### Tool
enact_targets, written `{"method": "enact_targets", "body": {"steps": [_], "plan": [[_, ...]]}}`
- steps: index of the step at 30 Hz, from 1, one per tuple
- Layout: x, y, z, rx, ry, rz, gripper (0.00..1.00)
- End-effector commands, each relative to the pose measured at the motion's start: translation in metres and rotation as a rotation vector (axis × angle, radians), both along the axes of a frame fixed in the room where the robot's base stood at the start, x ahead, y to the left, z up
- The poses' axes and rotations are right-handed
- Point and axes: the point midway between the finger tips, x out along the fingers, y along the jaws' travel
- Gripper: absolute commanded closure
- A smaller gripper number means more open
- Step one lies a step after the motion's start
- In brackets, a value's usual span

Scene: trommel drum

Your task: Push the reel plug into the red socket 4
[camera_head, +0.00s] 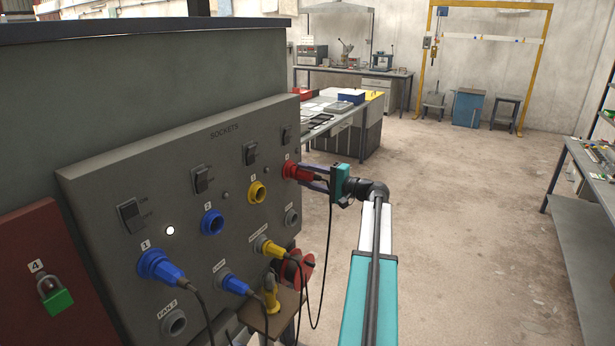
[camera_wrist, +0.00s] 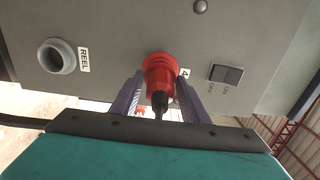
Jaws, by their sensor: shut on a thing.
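The red reel plug (camera_wrist: 159,82) is between my gripper's two fingers (camera_wrist: 159,77), which are shut on it from both sides. Its dark cable end points back toward my wrist. The plug is lined up with the red socket 4 (camera_wrist: 157,59) and appears to meet it, with its front hidden inside or against the socket. How deep it sits I cannot tell. In the head view, my gripper (camera_head: 310,172) reaches from the right to the red socket 4 (camera_head: 289,170) at the panel's upper right. A black cable hangs from the plug.
The grey REEL holder (camera_wrist: 59,57) is empty; it also shows in the head view (camera_head: 292,216). The yellow socket (camera_head: 257,192) and blue socket 2 (camera_head: 211,222) are empty. Blue plug 1 (camera_head: 160,266) and a yellow plug (camera_head: 270,248) sit in the panel. Cables hang below.

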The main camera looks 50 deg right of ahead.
Motion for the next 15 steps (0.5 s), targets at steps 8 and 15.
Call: {"method": "enact_targets", "body": {"steps": [8, 15], "plan": [[0.0039, 0.0011, 0.0002, 0.0, -0.001, 0.001, 0.94], [0.0069, 0.0018, 0.0002, 0.0, -0.001, 0.0, 0.94]]}}
